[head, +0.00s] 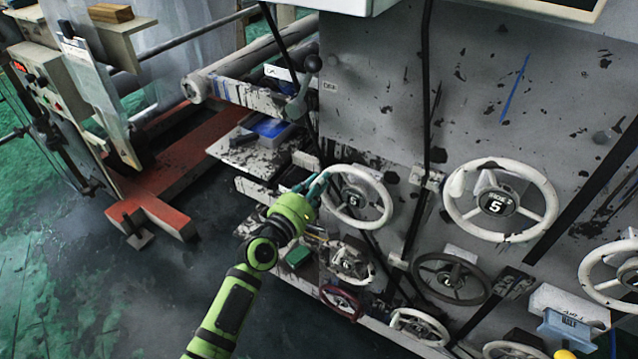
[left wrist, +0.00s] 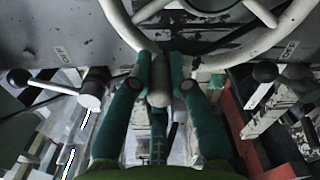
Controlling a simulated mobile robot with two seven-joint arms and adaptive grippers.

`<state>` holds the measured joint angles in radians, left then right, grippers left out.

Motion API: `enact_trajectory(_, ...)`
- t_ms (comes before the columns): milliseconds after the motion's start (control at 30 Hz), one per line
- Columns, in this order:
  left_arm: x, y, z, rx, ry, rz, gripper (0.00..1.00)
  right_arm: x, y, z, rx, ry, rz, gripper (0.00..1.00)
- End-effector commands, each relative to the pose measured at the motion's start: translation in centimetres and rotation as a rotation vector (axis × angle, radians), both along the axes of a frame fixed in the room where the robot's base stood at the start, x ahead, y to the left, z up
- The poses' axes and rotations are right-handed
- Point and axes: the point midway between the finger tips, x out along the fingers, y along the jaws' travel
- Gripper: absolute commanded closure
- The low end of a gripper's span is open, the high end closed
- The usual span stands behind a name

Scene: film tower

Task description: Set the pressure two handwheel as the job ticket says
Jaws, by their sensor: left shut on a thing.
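My left gripper (head: 320,186) is at the left side of a white handwheel (head: 386,212) on the grey machine panel. Its dark hub carries a pale digit that looks like 5. In the left wrist view the two green fingers (left wrist: 159,75) are shut on a pale piece at the wheel's rim (left wrist: 122,25); I cannot tell if it is the rim or a handle. The label naming this wheel is not readable. No job ticket can be made out. My right gripper is not in view.
A larger white handwheel (head: 458,211) is to the right. Several smaller wheels sit below, including a dark one (head: 422,272) and a red-rimmed one (head: 341,303). A lever with a dark knob (head: 312,64) stands above. Dark floor (head: 100,280) lies open at left.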

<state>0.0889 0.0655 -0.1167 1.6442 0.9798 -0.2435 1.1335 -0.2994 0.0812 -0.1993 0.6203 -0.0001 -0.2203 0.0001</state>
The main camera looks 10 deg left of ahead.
Motion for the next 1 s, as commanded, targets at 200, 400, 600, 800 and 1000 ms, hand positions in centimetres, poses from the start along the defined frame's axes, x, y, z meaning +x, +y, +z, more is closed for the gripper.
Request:
enact_trajectory(200, -0.1, 0.0, -0.3, -0.002, 0.007, -0.002, 1.0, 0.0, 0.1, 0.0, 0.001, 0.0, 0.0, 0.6)
enact_trajectory(400, -0.1, 0.0, -0.3, -0.001, 0.007, -0.002, 0.76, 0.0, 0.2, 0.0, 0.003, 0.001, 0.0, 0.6)
enact_trajectory(600, 0.0, 0.0, -0.2, -0.001, 0.005, -0.002, 0.56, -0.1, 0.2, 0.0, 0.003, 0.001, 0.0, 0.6)
enact_trajectory(800, -0.1, 0.0, -0.1, -0.002, 0.003, -0.001, 0.56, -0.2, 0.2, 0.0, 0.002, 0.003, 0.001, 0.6)
enact_trajectory(1000, -2.3, 0.7, -0.2, -0.003, 0.005, -0.001, 0.56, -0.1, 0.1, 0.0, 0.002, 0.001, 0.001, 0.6)
